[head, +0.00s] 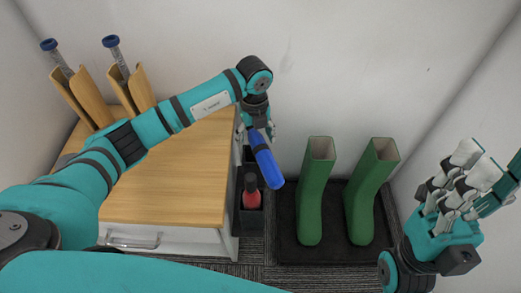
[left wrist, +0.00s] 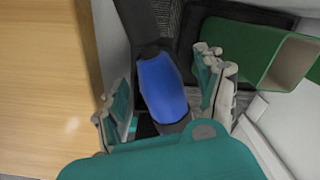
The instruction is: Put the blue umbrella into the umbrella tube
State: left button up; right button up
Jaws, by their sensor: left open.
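The blue umbrella (head: 265,160) shows below my left gripper in the head view, tilted with its rounded end toward the lower right. My left gripper (head: 257,130) is open. In the left wrist view the blue umbrella (left wrist: 162,88) lies between the spread fingers of the left gripper (left wrist: 168,95). Whether they touch it is unclear. A dark upright umbrella tube (head: 247,222) stands beside the cabinet, with a red item in it. Whether the blue umbrella's hidden end is in a tube cannot be seen. My right gripper (head: 462,180) is raised at the right, away from the umbrella, its opening unclear.
A wooden-topped cabinet (head: 190,180) stands at left, bearing two wooden holders (head: 85,95) with blue-capped clear tubes. Two green boots (head: 313,195) stand on a black tray (head: 335,235) right of the umbrella tube. White walls close off the back and right.

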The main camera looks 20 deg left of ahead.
pick_arm(q)
jog(key=shift+c, duration=0.3)
jog(key=c, duration=1.4)
grip_shut()
jog(key=shift+r, duration=0.1)
